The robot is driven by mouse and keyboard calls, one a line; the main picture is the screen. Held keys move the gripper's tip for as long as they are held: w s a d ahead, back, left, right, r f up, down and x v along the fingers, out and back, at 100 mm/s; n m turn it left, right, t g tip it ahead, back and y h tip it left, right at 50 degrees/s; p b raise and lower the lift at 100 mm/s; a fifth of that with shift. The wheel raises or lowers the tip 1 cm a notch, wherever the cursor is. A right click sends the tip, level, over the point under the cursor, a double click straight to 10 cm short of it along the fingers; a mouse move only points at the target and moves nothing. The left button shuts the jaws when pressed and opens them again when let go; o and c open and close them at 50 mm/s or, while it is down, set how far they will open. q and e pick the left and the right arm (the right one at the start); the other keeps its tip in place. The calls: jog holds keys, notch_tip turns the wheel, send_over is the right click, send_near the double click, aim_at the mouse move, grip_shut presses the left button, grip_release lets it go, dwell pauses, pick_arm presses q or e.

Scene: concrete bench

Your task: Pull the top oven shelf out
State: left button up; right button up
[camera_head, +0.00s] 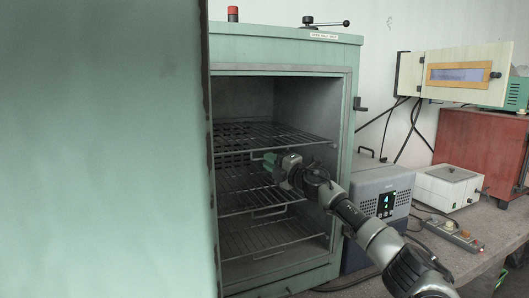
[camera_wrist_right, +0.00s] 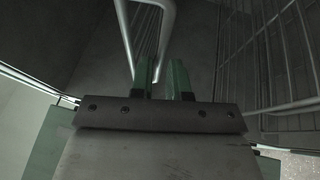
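The oven (camera_head: 345,130) stands open with three wire shelves inside. The top oven shelf (camera_head: 265,137) sits inside the chamber, its front edge about level with the opening. My right gripper (camera_head: 268,162) is just below the top shelf's front edge. In the right wrist view, the green fingertips of the right gripper (camera_wrist_right: 163,82) are apart with a gap between them. A pale bent rod, the shelf handle (camera_wrist_right: 168,22), reaches down to the gap, close to the left fingertip. Firm contact cannot be told. My left gripper is not in view.
The green oven door (camera_head: 105,150) hangs open and fills the left side. The middle shelf (camera_head: 250,190) and bottom shelf (camera_head: 265,237) lie below. A grey box with a display (camera_head: 370,195) stands close beside the oven, near my right arm. A power strip (camera_head: 455,235) lies on the bench.

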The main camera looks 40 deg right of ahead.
jog(key=shift+x, duration=1.25)
grip_shut()
